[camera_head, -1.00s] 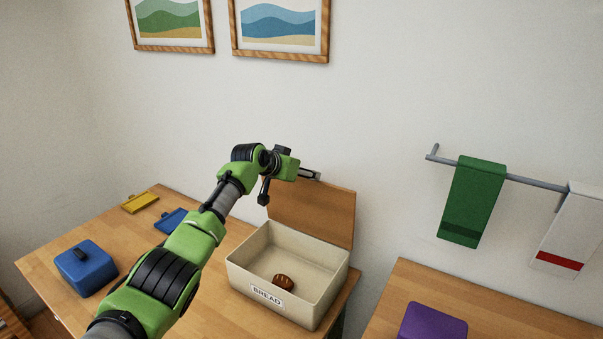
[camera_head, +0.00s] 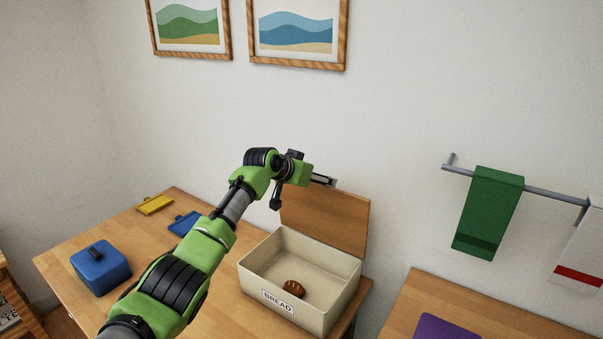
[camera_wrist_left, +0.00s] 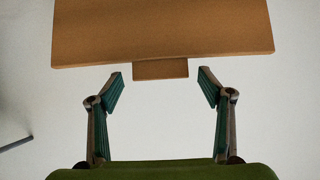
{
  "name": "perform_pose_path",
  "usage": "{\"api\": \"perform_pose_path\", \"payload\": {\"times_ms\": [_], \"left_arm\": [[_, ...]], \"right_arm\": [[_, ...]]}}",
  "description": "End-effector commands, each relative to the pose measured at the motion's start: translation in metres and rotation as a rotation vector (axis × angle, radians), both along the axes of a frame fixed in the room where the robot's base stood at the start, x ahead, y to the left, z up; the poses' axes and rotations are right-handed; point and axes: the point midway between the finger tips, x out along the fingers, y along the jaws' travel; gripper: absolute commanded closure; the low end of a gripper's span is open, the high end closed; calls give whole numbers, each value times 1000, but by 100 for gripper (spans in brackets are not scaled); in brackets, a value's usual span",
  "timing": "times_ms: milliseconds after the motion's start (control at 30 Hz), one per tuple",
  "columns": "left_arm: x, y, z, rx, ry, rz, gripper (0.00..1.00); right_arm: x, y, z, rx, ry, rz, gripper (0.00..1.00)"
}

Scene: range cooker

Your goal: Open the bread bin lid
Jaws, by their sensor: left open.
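The bread bin (camera_head: 318,312) is a cream box labelled BREAD on the wooden counter, with a brown loaf (camera_head: 293,289) inside. Its wooden lid (camera_head: 335,222) stands raised at the back of the box, so the bin is open. In the left wrist view the lid (camera_wrist_left: 165,30) fills the top, with a small tab (camera_wrist_left: 160,69) on its edge. My left gripper (camera_head: 328,181) is at the raised lid's upper edge. In the left wrist view its fingers (camera_wrist_left: 160,85) are spread apart, with the tab just ahead between the tips. My right gripper is not in view.
A blue canister (camera_head: 101,271), a yellow tray (camera_head: 155,204) and a blue tray (camera_head: 184,223) lie left of the bin. A towel rail (camera_head: 540,190) with a green towel (camera_head: 487,215) is on the wall. A purple object (camera_head: 447,330) sits on the right counter.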

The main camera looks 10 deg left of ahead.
Motion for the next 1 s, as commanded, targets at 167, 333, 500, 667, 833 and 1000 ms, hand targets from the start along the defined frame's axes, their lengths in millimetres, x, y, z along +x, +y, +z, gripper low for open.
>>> {"api": "perform_pose_path", "payload": {"times_ms": [167, 333, 500, 667, 833, 1000], "left_arm": [[-16, 7, 10, 2, -3, 2, 28], [-34, 14, 22, 2, -3, 2, 28], [-54, 21, 37, 3, -6, 2, 28], [-72, 27, 49, 1, -7, 2, 28], [-85, 32, 57, 1, -6, 2, 28], [-89, 33, 60, 1, -6, 2, 28]], "right_arm": [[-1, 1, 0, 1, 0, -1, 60], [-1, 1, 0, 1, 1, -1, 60], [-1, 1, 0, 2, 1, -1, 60], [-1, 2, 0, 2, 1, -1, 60], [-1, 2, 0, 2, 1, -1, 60], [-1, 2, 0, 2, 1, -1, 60]]}}
